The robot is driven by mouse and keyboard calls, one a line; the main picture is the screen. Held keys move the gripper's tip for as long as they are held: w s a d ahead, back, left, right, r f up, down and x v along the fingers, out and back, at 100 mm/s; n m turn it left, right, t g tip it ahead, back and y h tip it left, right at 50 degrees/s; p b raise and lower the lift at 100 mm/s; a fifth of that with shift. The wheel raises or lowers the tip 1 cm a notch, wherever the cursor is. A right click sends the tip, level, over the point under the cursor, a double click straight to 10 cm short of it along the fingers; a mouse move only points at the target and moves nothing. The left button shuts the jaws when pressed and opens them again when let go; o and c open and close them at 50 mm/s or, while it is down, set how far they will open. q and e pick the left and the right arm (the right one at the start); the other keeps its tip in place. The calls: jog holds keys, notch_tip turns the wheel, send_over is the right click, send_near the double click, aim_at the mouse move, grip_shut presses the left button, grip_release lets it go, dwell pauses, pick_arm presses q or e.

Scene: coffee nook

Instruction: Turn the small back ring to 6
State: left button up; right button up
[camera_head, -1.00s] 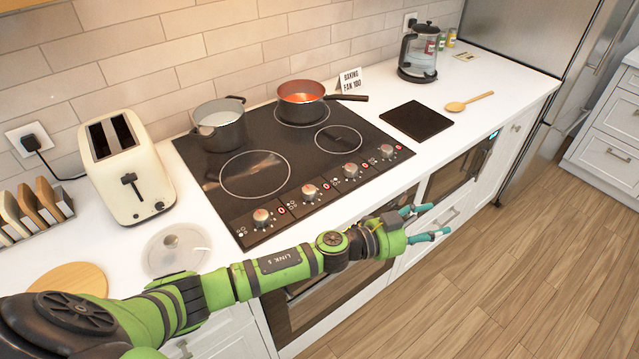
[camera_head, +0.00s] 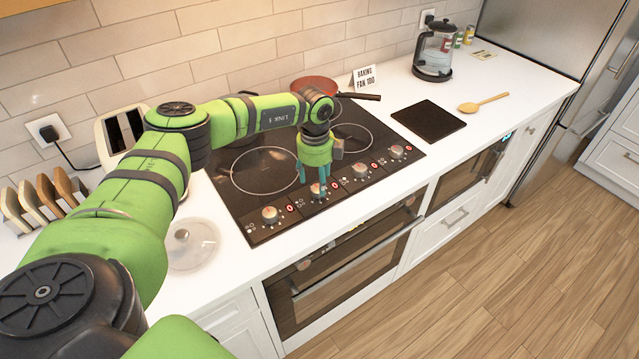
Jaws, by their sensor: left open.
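The black cooktop (camera_head: 235,205) has several knobs along its front edge: first from left (camera_head: 270,214), second (camera_head: 317,189), third (camera_head: 361,170) and rightmost (camera_head: 397,152). Red displays beside them appear to read 0. A large ring (camera_head: 265,171) is at front left and a smaller ring (camera_head: 352,138) at right. The red pan (camera_head: 312,84) covers a ring at the back. My left gripper (camera_head: 313,182) points down, open, with its teal fingertips right at the second knob; I cannot tell whether they touch it. My right gripper is not in view.
The grey pot at the back left is mostly hidden behind my left arm. A toaster (camera_head: 122,130) and glass lid (camera_head: 192,245) are at left. A sign (camera_head: 366,77), dark board (camera_head: 429,120), wooden spoon (camera_head: 484,102) and glass kettle (camera_head: 433,55) are at right.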

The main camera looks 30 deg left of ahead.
aim_at(318, 189)
pick_arm(q)
jog(key=shift+w+f+p, duration=0.1)
jog(key=shift+f+p, duration=0.2)
jog(key=shift+f, duration=1.65)
jog(key=c, duration=1.1)
jog(key=shift+c, duration=0.3)
jog(key=shift+d+f, duration=0.1)
